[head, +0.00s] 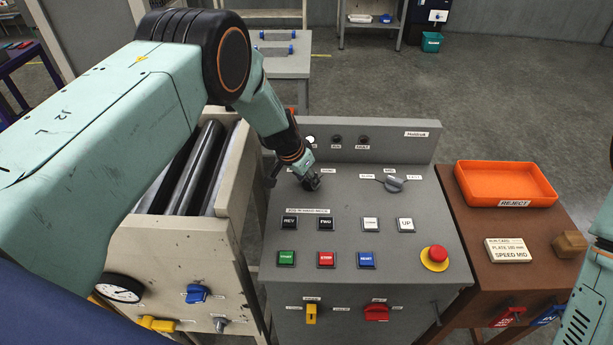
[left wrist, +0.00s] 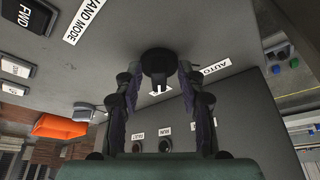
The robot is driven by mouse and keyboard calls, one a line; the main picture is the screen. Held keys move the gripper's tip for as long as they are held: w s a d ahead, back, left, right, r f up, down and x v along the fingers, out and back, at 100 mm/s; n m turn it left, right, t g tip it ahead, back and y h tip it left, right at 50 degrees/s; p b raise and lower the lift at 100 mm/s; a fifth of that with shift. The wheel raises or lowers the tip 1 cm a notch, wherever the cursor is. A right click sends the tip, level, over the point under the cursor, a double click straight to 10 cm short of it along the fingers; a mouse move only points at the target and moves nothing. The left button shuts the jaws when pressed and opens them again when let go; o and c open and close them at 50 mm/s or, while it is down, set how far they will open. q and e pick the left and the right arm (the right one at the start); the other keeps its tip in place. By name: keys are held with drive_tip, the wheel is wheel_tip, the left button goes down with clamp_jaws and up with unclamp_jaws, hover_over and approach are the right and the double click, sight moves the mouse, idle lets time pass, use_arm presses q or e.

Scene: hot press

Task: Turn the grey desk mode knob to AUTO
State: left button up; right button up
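The mode knob (left wrist: 158,64) shows as a dark round shape between my left fingertips in the left wrist view. An AUTO label (left wrist: 216,68) sits beside it on the grey desk panel. In the head view my left gripper (head: 312,182) points down at the upper left of the grey desk (head: 340,270) and hides the knob. In the wrist view the fingers (left wrist: 158,78) stand apart, one on each side of the knob. I cannot tell whether they touch it. The knob's pointing direction is not clear. My right gripper is out of view.
A second grey knob (head: 393,183) sits to the right on the desk. Push buttons and a red emergency stop (head: 437,254) lie nearer the front. A roller machine (head: 180,245) stands at left. A brown stand with an orange reject tray (head: 507,170) stands at right.

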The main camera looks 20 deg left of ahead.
use_arm(q)
drive_tip(key=shift+s+a, duration=0.15)
drive_tip(key=shift+a, duration=0.05)
drive_tip(key=shift+s+d+r, duration=0.1)
drive_tip(key=shift+r, duration=0.05)
drive_tip(key=shift+d, duration=0.15)
drive_tip(key=shift+c, duration=0.6)
drive_tip(key=shift+d, duration=0.15)
drive_tip(key=c, duration=0.3)
drive_tip(key=shift+w, duration=0.2)
drive_tip(key=shift+c, duration=0.8)
drive_tip(key=shift+a, duration=0.3)
clamp_jaws()
drive_tip(key=shift+d, duration=0.1)
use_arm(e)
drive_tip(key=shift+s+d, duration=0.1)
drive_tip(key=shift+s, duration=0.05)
